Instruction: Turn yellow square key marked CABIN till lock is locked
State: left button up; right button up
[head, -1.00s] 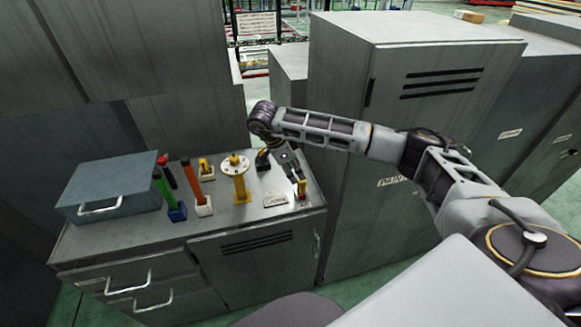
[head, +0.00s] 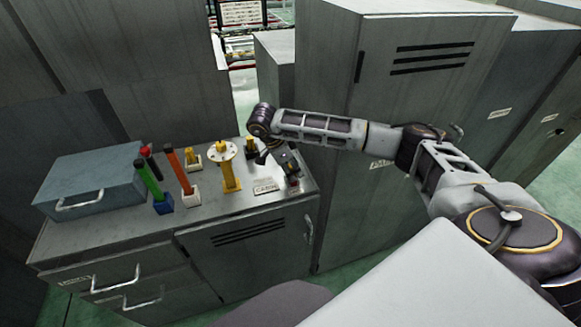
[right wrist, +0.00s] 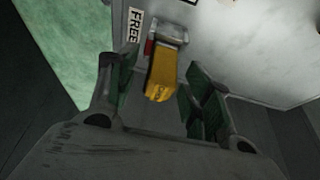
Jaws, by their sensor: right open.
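The yellow square key (right wrist: 162,76) stands in a grey lock (right wrist: 170,33) in the right wrist view. A red patch shows on the lock, beside a label reading FREE (right wrist: 134,22). In the head view the CABIN plate (head: 265,187) lies on the cabinet top, and my right gripper (head: 291,171) is over the lock just right of it, hiding the key. My right gripper (right wrist: 160,92) is open, with one finger on each side of the key; gaps show between key and fingers. My left gripper is not in view.
A tall grey locker (head: 350,200) stands close right of the lock.

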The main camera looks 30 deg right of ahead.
grip_shut()
dwell(0.4)
jog(key=shift+m, duration=0.3)
